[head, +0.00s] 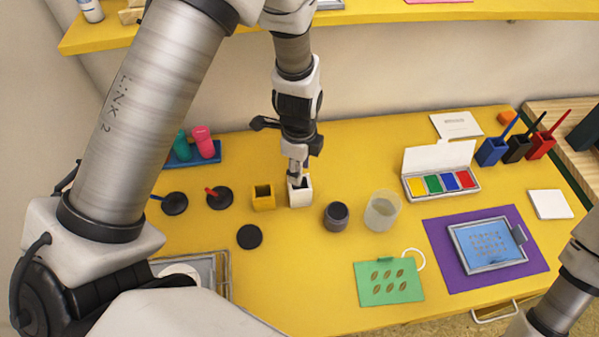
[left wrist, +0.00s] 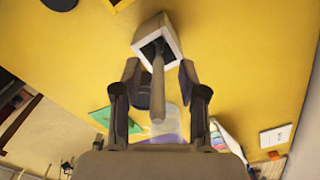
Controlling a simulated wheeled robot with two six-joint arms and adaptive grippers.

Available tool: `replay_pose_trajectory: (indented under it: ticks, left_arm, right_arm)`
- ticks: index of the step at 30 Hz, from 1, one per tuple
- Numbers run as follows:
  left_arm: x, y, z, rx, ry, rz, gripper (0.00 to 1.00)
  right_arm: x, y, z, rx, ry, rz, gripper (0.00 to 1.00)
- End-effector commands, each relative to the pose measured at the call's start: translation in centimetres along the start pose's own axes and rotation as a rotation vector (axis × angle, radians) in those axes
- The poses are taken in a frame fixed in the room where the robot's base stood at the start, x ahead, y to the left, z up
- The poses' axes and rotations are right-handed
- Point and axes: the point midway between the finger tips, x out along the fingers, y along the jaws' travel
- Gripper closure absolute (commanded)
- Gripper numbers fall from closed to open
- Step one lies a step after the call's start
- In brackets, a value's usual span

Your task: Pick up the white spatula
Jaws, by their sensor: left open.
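The white spatula (left wrist: 157,90) stands in the white square holder (left wrist: 174,35), its pale handle pointing up toward the left wrist camera. Its lower end is hidden inside the holder. In the head view the white holder (head: 301,198) stands on the yellow table directly below my left gripper (head: 297,166). My left gripper is open; in the left wrist view its fingers (left wrist: 160,92) are on either side of the handle, with gaps visible. The head view does not clearly separate the spatula from the gripper. My right gripper is out of view.
A yellow holder (head: 263,198) stands close left of the white one. A dark cup (head: 336,217) and a clear cup (head: 383,211) stand to the right. The ink pad box (head: 440,184) and purple mat (head: 440,262) are farther right. A shelf (head: 400,14) is above.

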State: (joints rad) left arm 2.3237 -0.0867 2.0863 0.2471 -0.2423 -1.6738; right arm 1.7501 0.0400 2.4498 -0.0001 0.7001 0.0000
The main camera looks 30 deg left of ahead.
Motion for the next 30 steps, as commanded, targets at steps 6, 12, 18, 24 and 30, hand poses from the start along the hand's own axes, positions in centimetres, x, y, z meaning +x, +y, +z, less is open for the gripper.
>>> replay_pose_trajectory:
  ticks: [6,12,18,24,30]
  left_arm:
    - [0.0,0.0,0.0,0.0,0.0,0.0,1.0]
    - [0.0,0.0,0.0,0.0,0.0,0.001,1.0]
    - [-0.3,0.0,0.0,0.0,0.0,0.0,1.0]
    - [-3.9,-0.1,0.0,0.0,0.001,-0.005,1.0]
    - [-8.5,-0.1,0.0,0.0,0.002,-0.004,1.0]
  right_arm:
    - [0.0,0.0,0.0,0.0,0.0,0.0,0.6]
    - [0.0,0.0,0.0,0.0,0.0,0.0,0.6]
    - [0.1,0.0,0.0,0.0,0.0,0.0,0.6]
    - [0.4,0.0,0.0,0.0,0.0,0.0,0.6]
    - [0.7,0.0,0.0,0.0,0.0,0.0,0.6]
